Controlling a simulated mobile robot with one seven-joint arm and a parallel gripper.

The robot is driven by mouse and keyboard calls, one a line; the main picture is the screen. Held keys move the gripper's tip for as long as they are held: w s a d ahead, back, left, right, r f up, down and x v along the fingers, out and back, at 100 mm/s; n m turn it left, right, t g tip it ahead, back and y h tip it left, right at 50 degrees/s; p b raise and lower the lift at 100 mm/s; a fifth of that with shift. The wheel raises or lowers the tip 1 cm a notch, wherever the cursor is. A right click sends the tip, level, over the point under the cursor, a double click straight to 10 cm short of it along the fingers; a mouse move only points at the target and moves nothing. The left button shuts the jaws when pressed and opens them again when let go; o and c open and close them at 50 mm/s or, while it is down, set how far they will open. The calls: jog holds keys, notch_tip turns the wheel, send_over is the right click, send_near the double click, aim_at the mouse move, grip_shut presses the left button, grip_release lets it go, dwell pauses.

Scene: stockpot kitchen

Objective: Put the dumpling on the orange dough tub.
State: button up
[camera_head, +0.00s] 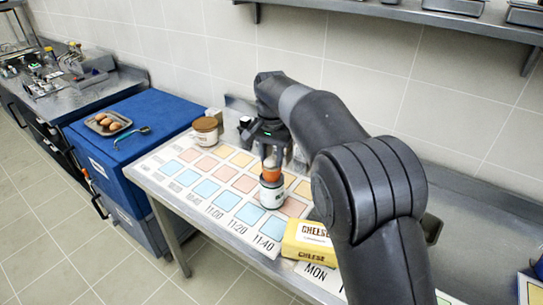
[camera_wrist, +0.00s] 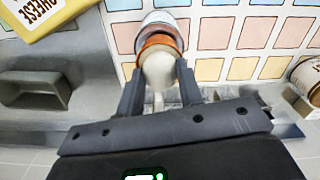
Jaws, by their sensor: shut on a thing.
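The dumpling (camera_wrist: 159,72) is a pale, rounded piece between the two fingers of my gripper (camera_wrist: 158,85) in the wrist view. My gripper (camera_head: 270,152) is shut on it and points down over the chart on the counter. The orange dough tub (camera_head: 271,194) stands upright directly below, white with a dark label and an orange top. In the wrist view the tub's orange top (camera_wrist: 160,42) is right beyond the dumpling, partly hidden by it. I cannot tell whether the dumpling touches the tub.
A brown-lidded jar (camera_head: 206,131) stands at the chart's far left. A yellow cheese box (camera_head: 308,243) lies nearer, to the right. A blue chest (camera_head: 150,112) with a tray of brown eggs (camera_head: 108,123) is at left. A shelf (camera_head: 400,14) runs above. The printed chart (camera_head: 222,190) has free room.

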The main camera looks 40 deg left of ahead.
aim_at(271, 159)
jog(key=o, duration=0.9)
jog(key=shift+f, duration=0.15)
jog(key=shift+o, duration=0.2)
notch_tip(271, 159, up, 12)
